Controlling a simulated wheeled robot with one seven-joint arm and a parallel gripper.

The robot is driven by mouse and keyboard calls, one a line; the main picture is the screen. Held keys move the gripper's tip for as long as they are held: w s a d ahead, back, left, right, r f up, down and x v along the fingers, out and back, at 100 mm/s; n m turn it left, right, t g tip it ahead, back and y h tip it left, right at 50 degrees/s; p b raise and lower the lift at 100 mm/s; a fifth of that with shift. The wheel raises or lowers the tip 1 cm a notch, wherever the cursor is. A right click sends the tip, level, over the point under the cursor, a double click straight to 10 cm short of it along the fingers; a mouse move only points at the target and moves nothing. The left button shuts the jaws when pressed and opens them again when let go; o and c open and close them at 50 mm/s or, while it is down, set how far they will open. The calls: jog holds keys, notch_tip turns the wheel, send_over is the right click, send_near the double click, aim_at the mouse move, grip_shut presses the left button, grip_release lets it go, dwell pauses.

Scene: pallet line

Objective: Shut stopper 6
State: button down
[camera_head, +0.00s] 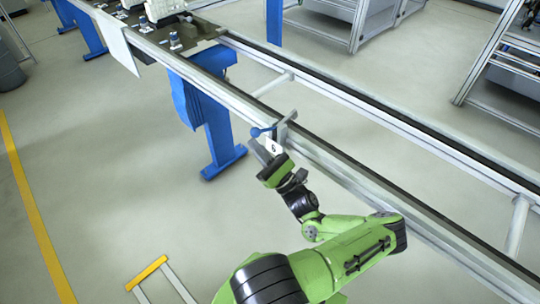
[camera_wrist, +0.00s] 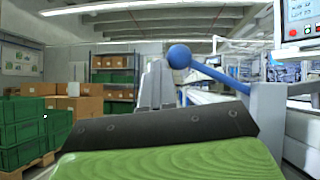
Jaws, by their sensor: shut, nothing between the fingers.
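Stopper 6 sits on the near rail of the line, with a white tag marked 6 (camera_head: 273,147) and a grey bracket (camera_head: 286,125). Its blue lever ends in a round blue knob (camera_head: 256,131), pointing left, out from the rail. In the wrist view the knob (camera_wrist: 179,56) is just right of the fingertips, and the lever slopes down right to a grey post (camera_wrist: 268,112). My gripper (camera_head: 257,147) is shut and empty, close beside the knob. Its fingers (camera_wrist: 156,80) stand upright in the wrist view. I cannot tell whether they touch the knob.
The near rail (camera_head: 330,160) runs diagonally, with a second rail (camera_head: 400,135) parallel behind it. A blue support leg (camera_head: 217,135) stands left of the stopper. Green crates (camera_wrist: 25,125) show far left.

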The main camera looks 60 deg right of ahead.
jog(key=shift+s+d+r+m+h+p, duration=0.2)
jog(key=shift+r+m+h+p, duration=0.25)
jog(key=shift+r, duration=0.3)
